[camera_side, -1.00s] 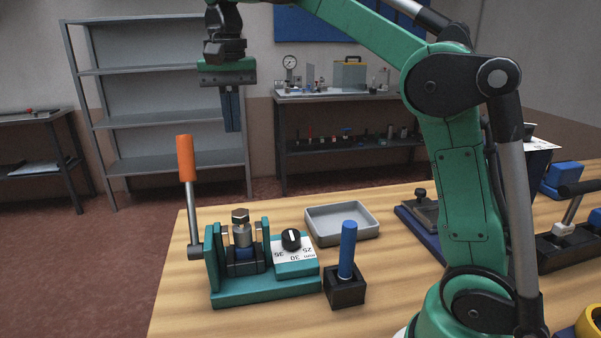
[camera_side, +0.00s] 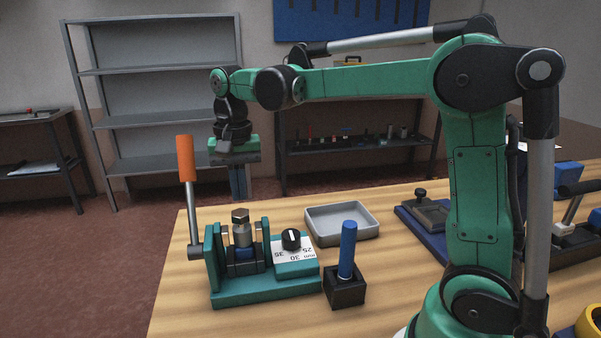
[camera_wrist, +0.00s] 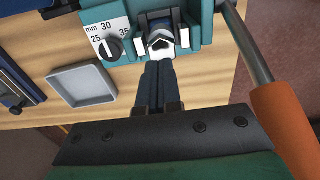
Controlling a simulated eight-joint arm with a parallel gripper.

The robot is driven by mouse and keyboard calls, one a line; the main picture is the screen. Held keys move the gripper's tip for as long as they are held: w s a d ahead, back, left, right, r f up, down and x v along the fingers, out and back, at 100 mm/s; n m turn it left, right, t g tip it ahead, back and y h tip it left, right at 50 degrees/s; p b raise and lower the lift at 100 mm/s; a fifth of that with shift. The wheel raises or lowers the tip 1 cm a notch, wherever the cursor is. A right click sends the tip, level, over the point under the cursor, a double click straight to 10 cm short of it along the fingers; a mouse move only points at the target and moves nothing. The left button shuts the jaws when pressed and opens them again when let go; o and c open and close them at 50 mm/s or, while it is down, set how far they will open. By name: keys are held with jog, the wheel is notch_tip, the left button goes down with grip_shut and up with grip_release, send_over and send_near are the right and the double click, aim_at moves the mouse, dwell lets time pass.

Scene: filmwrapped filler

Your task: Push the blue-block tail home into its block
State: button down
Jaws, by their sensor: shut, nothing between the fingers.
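A teal fixture (camera_side: 262,292) stands at the table's left front. In it sits a dark blue block (camera_side: 243,268), with a grey metal tail (camera_side: 242,236) topped by a hex head (camera_side: 240,215) standing upright out of it. The wrist view shows the hex head (camera_wrist: 162,43) just beyond my fingertips, with the block (camera_wrist: 158,19) around it. My gripper (camera_side: 239,196) points down, shut and empty, above the hex head and apart from it in the side view. The shut fingers also show in the wrist view (camera_wrist: 158,66). How deep the tail sits is hidden.
An orange-handled lever (camera_side: 186,160) rises at the fixture's left, close to my gripper. A black knob (camera_side: 291,238) sits over a mm scale. A grey tray (camera_side: 342,222) and a blue rod (camera_side: 347,250) in a black holder (camera_side: 345,290) stand to the right.

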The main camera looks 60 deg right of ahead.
jog(key=shift+f, duration=1.2)
jog(key=shift+f, duration=1.3)
jog(key=shift+w, duration=0.1)
notch_tip(320, 180, up, 15)
jog(key=n+t, duration=0.7)
jog(key=n, duration=0.2)
send_near(241, 212)
jog(key=s+a+f, duration=0.3)
jog(key=f, duration=0.3)
jog(key=shift+s+f, duration=0.35)
jog(key=shift+s, duration=0.05)
